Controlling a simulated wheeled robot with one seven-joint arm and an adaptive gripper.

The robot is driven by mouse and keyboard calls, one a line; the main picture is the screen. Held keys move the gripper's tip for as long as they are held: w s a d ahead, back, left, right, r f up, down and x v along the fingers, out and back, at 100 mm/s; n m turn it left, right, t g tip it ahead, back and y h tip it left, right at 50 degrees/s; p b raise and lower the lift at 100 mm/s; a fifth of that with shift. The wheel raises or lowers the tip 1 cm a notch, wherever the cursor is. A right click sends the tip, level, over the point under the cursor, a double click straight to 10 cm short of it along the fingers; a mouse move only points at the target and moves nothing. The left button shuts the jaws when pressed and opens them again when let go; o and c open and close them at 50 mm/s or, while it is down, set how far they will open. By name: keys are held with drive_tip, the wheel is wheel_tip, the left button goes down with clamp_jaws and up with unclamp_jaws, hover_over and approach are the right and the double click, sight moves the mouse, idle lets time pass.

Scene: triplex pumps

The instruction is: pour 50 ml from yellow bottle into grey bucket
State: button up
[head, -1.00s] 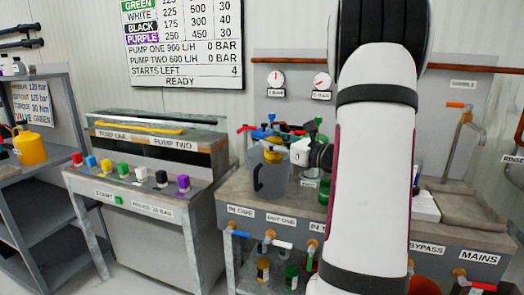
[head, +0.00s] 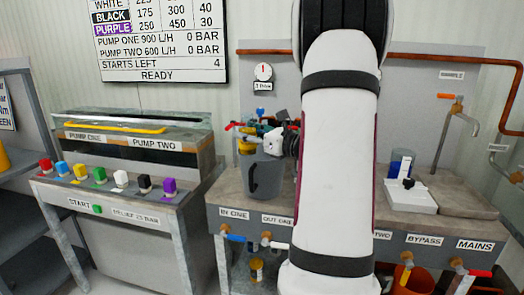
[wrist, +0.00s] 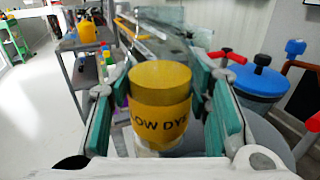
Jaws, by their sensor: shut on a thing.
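The yellow bottle (wrist: 160,105), a cylinder with part of a dark dye label showing, stands between the teal pads of my gripper (wrist: 165,110) in the wrist view. My gripper is shut on it. In the head view my gripper (head: 264,140) is above and behind the grey bucket, partly behind my arm. A yellow patch (head: 246,147) at its left looks like the bottle. The grey bucket (head: 265,180), a jug-like vessel with a dark handle, stands upright on the bench. Its inside and any liquid are hidden.
Coloured valves and pipework crowd the bench behind the bucket. A blue-lidded housing (wrist: 258,80) and a red-handled valve (wrist: 227,56) are close right of the bottle in the wrist view. A white scale-like box (head: 405,195) stands right of my arm. A button console (head: 110,190) is at left.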

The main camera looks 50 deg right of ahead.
sight(254, 134)
drive_tip(key=shift+r, duration=0.15)
drive_tip(key=d+m+p, duration=0.1)
drive_tip(key=m+p, duration=0.1)
drive_tip(key=p, duration=0.1)
drive_tip(key=r+m+p, duration=0.1)
drive_tip(key=p, duration=0.2)
drive_tip(key=shift+s+d+m, duration=0.1)
drive_tip(key=shift+d+m, duration=0.25)
drive_tip(key=shift+m, duration=0.05)
drive_tip(key=shift+d+f+m+p, duration=0.3)
drive_tip(key=shift+f+m+p, duration=0.2)
drive_tip(key=shift+m+p, duration=0.3)
drive_tip(key=shift+d+r+m+p, duration=0.35)
drive_tip(key=shift+d+m+p, duration=0.2)
drive_tip(key=shift+m+p, duration=0.55)
drive_tip(key=shift+f+p, duration=0.25)
drive_tip(key=shift+p, duration=0.05)
drive_tip(key=shift+f+m+p, duration=0.2)
drive_tip(key=shift+m+p, duration=0.1)
drive_tip(key=shift+m, duration=0.3)
drive_tip(key=shift+a+f+m+g+p, duration=0.15)
drive_tip(key=shift+f+m+p, duration=0.2)
drive_tip(key=shift+m+p, duration=0.35)
drive_tip(key=shift+a+f+m+g+p, duration=0.15)
drive_tip(key=shift+f+m+p, duration=0.2)
drive_tip(key=shift+m, duration=0.55)
idle(2.4)
